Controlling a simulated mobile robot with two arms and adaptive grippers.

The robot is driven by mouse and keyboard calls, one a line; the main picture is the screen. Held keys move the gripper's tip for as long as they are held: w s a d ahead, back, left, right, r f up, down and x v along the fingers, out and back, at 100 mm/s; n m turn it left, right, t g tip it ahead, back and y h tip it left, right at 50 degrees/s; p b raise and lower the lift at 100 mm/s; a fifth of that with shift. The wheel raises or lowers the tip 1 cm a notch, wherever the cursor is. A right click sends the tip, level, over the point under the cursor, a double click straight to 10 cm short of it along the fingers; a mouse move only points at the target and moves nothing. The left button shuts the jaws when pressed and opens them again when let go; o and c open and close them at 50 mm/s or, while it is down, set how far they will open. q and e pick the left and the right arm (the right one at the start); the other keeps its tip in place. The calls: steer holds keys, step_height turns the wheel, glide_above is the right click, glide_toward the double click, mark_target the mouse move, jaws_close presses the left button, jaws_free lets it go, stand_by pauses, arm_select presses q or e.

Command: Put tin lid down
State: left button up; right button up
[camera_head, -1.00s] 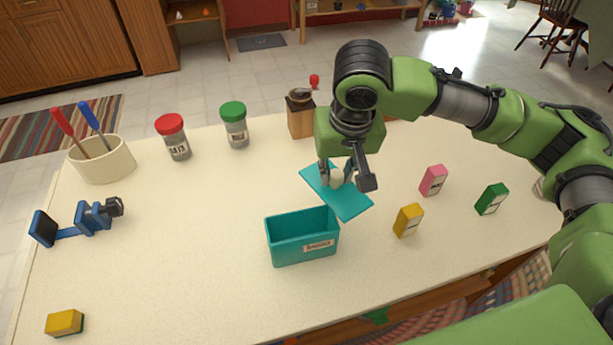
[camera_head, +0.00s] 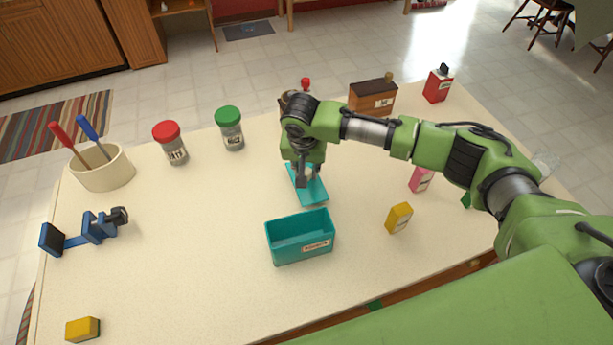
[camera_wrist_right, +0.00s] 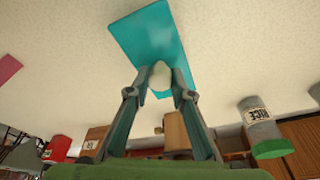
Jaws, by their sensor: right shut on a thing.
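The tin lid (camera_head: 313,190) is a flat teal plate with a pale knob (camera_wrist_right: 160,76). In the head view it is just behind the open teal tin (camera_head: 300,243), apart from its opening. My right gripper (camera_head: 303,175) points down over the lid. In the wrist view its two fingers (camera_wrist_right: 159,92) are closed on either side of the knob, and the lid (camera_wrist_right: 145,38) extends beyond them. I cannot tell whether the lid touches the table. The tin stands upright and looks empty. My left gripper is not in view.
On the table (camera_head: 190,235), a yellow box (camera_head: 399,218) and a pink box (camera_head: 420,180) stand right of the lid. A green-lidded jar (camera_head: 230,128) and a red-lidded jar (camera_head: 171,143) stand behind left. A wooden box (camera_head: 373,97) is behind. The table left of the tin is clear.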

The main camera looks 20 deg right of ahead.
mark_target(306, 173)
steer(key=shift+f, duration=1.6)
steer(key=shift+f, duration=0.1)
steer(key=o, duration=0.9)
steer(key=b+v, duration=0.1)
steer(key=v, duration=1.1)
